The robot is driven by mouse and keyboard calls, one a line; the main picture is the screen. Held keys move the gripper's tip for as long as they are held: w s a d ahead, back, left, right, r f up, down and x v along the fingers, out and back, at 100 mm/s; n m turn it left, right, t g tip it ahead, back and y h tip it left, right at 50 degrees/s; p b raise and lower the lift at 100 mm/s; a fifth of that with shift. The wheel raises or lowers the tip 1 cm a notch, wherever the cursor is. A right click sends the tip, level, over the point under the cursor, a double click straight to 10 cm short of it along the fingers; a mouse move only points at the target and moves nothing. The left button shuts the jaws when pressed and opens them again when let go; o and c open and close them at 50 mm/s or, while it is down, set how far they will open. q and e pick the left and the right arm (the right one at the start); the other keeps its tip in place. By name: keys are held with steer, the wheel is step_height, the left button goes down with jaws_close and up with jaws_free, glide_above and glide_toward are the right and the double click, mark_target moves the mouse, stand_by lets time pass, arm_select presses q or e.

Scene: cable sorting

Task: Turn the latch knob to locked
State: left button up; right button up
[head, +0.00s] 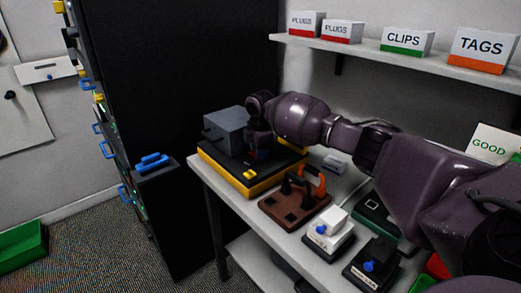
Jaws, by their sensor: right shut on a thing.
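A grey box (226,130) sits on a black and yellow base (232,178) at the table's left end. My right gripper (259,155) reaches in from the right and points down at the right side of the grey box. It is shut on what appears to be the latch knob, which its fingers and wrist mostly hide. I cannot tell which way the knob is turned. My left gripper is not in view.
Several small fixtures stand on the table: a brown block (287,212) with an orange handle, a white one (327,239) and a black one (372,268) with blue knobs. A tall black cabinet (180,90) stands left. Labelled boxes line the shelf (390,64).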

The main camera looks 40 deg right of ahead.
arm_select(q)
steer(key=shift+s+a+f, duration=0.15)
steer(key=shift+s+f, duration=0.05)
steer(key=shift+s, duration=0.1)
arm_select(e)
steer(key=shift+f, duration=0.2)
steer(key=shift+s, duration=0.1)
steer(key=o, duration=0.9)
steer(key=shift+d+r, duration=0.1)
steer(key=shift+r, duration=0.2)
steer(key=r, duration=0.3)
steer(key=r+p, duration=0.1)
steer(key=r, duration=0.5)
steer(key=shift+s+p, duration=0.25)
steer(key=shift+p, duration=0.05)
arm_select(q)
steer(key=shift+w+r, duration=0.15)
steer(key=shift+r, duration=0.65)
arm_select(e)
steer(key=shift+r, duration=0.7)
